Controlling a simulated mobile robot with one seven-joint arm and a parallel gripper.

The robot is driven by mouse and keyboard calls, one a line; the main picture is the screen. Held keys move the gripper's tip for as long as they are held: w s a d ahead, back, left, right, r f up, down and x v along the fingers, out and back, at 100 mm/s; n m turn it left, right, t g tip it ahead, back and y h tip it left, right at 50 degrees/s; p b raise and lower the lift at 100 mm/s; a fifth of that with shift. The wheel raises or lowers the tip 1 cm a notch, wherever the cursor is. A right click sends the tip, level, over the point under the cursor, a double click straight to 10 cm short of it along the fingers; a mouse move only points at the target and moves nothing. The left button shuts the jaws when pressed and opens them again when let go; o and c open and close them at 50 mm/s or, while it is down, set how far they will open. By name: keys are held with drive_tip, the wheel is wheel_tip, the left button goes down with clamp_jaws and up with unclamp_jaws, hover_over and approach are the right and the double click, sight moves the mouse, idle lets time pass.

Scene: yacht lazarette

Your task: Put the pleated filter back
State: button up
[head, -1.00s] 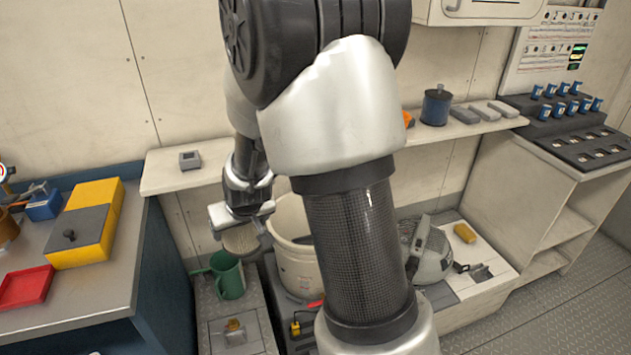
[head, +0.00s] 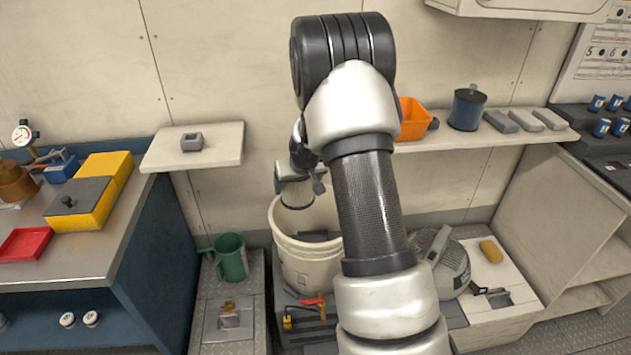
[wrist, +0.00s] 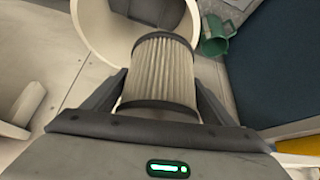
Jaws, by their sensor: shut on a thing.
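The pleated filter (wrist: 160,72) is a pale ribbed cylinder with dark end bands. In the wrist view it sits between the two fingers of my gripper (wrist: 158,100), which is shut on it. In the head view the filter (head: 297,196) hangs below my gripper (head: 296,178), at the upper left rim of a large cream bucket (head: 309,262). The wrist view shows the bucket's round opening (wrist: 88,32) just beyond the filter. A dark grey thing (head: 313,236) lies inside the bucket; much of the inside is hidden.
A green jug (head: 231,257) stands left of the bucket. A grey domed machine (head: 447,265) is at its right, partly behind my arm. A shelf (head: 220,152) with a gap in it runs along the wall above. Red and yellow tools (head: 305,312) lie in front of the bucket.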

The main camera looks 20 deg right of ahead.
drive_tip(key=w+d+f, duration=0.4)
drive_tip(key=d, duration=0.3)
drive_tip(key=shift+w+d+f+b, duration=0.1)
drive_tip(key=shift+f+b, duration=2.2)
drive_tip(key=shift+f, duration=1.45)
drive_tip(key=shift+w+d+f+b, duration=0.15)
drive_tip(key=shift+f+b, duration=2.15)
drive_tip(key=shift+f, duration=1.45)
drive_tip(key=shift+w+f+b, duration=0.1)
drive_tip(key=shift+f+b, duration=2.2)
drive_tip(key=shift+f, duration=1.55)
